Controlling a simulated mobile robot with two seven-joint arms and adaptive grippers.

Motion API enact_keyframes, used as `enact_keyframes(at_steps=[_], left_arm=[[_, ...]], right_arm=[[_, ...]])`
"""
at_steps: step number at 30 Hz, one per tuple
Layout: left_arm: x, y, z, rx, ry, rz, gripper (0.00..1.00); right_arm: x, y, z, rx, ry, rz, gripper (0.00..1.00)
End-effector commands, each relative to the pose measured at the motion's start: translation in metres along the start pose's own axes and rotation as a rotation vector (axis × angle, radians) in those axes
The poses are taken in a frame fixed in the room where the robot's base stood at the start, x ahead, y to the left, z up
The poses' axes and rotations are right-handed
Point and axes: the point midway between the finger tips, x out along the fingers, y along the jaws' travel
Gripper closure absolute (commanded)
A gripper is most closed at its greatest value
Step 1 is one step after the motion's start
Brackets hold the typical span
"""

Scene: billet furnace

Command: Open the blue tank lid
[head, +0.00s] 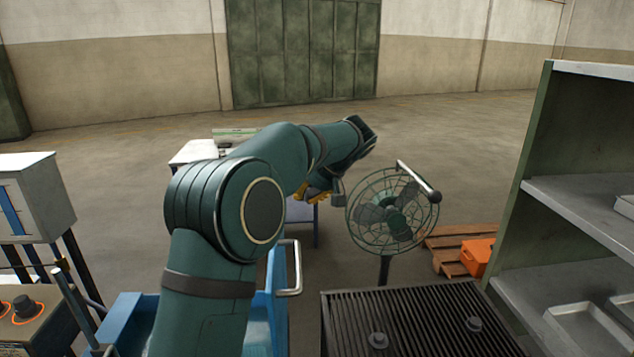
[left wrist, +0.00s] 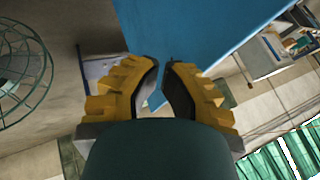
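The blue tank (head: 130,312) is at the lower left of the head view, largely hidden behind my left arm. A blue upright part (head: 273,290) with a silver bar handle (head: 295,268) shows right of the arm; I cannot tell how far the lid is raised. My left gripper (head: 320,192), with yellow fingers, is beyond the handle in the picture, partly hidden by the arm. My right gripper is not in view.
A caged fan (head: 392,212) stands right of the gripper. A dark slatted grate (head: 420,325) is in front of it. A grey shelf (head: 590,210) is at right, a pallet (head: 455,240) with an orange box (head: 477,257) behind. A control box (head: 30,320) stands left.

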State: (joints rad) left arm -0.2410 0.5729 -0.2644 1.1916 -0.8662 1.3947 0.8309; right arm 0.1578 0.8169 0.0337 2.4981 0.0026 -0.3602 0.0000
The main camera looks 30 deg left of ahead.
Motion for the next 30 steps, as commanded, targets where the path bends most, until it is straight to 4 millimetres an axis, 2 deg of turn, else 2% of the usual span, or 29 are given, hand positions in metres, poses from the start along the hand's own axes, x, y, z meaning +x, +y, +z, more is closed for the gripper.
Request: enact_keyframes(at_steps=[3, 7, 23, 26, 30], left_arm=[[0.007, -0.018, -0.001, -0.002, 0.0, 0.0, 1.0], [0.013, -0.029, 0.0, -0.002, 0.0, 0.001, 1.0], [0.018, -0.038, 0.0, -0.003, -0.001, 0.003, 1.0], [0.026, -0.05, -0.001, -0.015, -0.008, 0.023, 1.0], [0.045, -0.083, 0.0, -0.045, -0.023, 0.085, 1.0]], right_arm=[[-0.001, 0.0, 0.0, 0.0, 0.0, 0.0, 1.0], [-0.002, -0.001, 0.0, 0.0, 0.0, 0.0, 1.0], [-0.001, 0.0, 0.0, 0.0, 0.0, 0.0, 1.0], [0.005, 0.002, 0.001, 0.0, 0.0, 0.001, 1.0], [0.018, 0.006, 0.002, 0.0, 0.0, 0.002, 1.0]])
